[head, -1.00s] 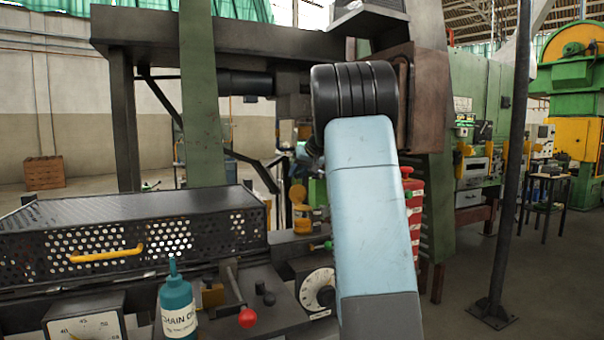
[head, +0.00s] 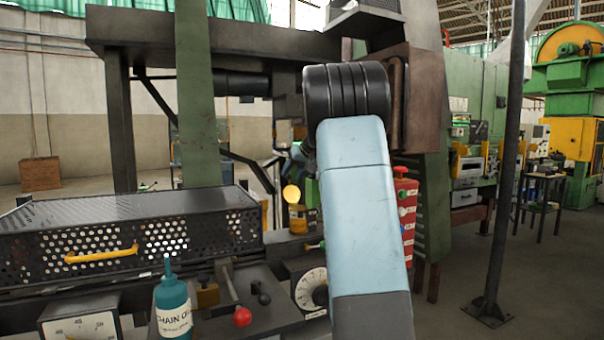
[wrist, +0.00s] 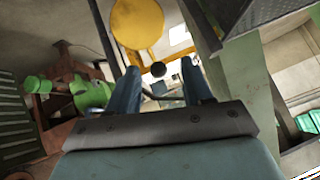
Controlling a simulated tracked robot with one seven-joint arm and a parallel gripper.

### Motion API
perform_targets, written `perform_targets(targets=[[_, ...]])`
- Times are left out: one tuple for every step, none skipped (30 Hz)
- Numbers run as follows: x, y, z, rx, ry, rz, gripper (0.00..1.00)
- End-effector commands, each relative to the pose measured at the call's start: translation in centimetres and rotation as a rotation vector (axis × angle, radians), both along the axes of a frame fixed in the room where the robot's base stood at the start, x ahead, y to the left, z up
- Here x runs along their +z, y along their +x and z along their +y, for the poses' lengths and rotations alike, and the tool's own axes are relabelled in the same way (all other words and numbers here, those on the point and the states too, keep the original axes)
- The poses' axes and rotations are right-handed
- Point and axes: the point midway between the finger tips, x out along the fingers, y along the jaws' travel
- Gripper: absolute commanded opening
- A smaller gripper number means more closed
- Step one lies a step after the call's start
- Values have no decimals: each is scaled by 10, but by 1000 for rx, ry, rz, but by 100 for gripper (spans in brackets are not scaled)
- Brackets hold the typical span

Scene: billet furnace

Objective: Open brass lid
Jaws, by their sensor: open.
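A round brass-yellow lid (head: 291,193) shows in the head view, its face turned toward the camera, just above a yellow pot (head: 298,218) left of my arm. In the wrist view a large yellow disc (wrist: 137,22), which looks like this lid, stands beyond my fingertips. A small black ball knob (wrist: 158,69) shows between the two blue fingers of my gripper (wrist: 159,74). The fingers are apart, and I cannot tell whether they touch the knob.
A perforated black cover (head: 130,235) with a yellow handle, a teal oil bottle (head: 173,310) and a red-knobbed lever (head: 242,316) stand at the left. A white dial (head: 311,289) and a red control box (head: 405,212) flank my arm. A dark post (head: 504,170) stands right.

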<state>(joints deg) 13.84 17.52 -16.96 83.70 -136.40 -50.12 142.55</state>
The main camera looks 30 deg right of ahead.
Motion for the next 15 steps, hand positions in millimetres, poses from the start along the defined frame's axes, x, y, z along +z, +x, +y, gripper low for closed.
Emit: perform_targets(targets=[[3,-2,-1,0,0,-1,50],[5,-4,-1,-1,-1,-2,50],[8,-8,-2,-1,-1,-2,50],[11,-10,-3,-1,-1,-2,50],[14,-13,-4,-1,-1,-3,50],[19,-18,-5,-2,-2,-2,50],[23,-23,-6,-3,-1,-2,50],[27,-27,-7,-2,-2,-2,50],[32,-32,-8,-2,-2,-2,50],[36,-36,-8,-2,-2,-2,50],[41,-41,-9,-2,0,-2,50],[47,-47,-10,-2,-1,-4,50],[51,-51,-11,-2,-1,-4,50],[55,-55,-11,-1,-1,-3,50],[60,-60,-13,-1,-1,-3,50]])
